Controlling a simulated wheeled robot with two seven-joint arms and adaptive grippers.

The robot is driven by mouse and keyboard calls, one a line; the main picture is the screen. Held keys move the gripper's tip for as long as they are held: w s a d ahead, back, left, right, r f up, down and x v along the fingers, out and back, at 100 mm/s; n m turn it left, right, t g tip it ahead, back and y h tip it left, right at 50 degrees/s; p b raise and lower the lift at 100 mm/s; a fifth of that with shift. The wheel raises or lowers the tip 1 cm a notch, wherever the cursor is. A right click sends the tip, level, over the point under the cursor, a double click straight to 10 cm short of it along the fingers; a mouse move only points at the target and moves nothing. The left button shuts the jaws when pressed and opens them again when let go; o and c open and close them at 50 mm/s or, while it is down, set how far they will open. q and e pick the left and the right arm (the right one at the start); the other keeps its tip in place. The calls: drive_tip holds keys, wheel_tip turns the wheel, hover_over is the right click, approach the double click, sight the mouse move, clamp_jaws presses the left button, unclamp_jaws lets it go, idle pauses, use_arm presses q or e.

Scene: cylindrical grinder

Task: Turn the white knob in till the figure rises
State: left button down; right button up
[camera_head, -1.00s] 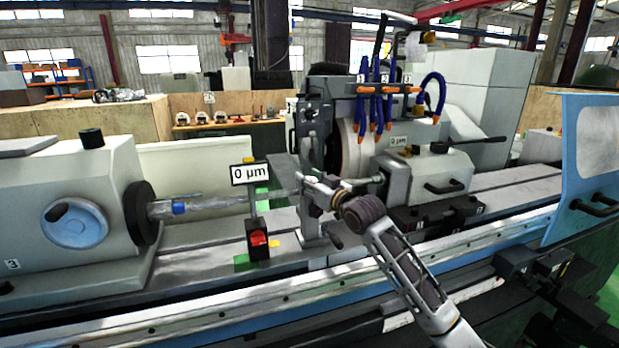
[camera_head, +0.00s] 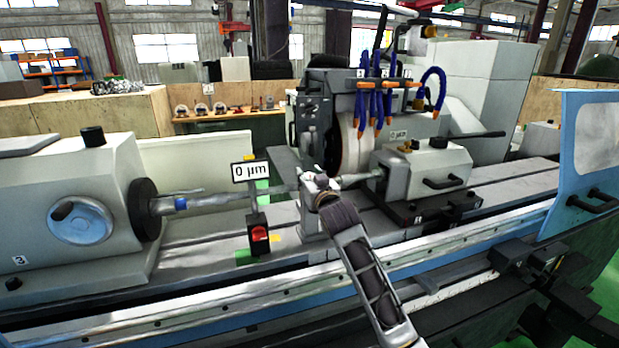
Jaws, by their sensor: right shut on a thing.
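The figure reads 0 µm on a white sign (camera_head: 250,171) above a small stand with a red button. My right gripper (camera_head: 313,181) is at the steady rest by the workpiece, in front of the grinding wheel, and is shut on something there. The white knob is hidden behind the gripper and wrist, so I cannot make out its shape. The workpiece shaft (camera_head: 222,200) runs from the headstock chuck toward the gripper. My left gripper is not in view.
The grinding wheel (camera_head: 355,145) and blue coolant hoses (camera_head: 375,110) are behind my gripper. The tailstock (camera_head: 425,170) is to its right. A blue guard panel (camera_head: 595,150) stands at the far right.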

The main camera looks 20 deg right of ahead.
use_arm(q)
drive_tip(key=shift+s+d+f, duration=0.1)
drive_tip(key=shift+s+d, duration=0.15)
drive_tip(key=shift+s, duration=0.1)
use_arm(e)
drive_tip(key=shift+m+h, duration=0.8)
drive_tip(key=shift+h, duration=0.5)
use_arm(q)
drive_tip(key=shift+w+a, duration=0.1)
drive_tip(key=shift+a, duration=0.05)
use_arm(e)
drive_tip(key=o, duration=1)
drive_tip(key=shift+o, duration=0.2)
drive_tip(key=shift+s, duration=0.2)
drive_tip(key=shift+s+a, duration=0.15)
drive_tip(key=shift+s, duration=0.65)
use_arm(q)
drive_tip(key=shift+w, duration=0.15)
use_arm(e)
drive_tip(key=s+a, duration=0.1)
drive_tip(key=s, duration=0.9)
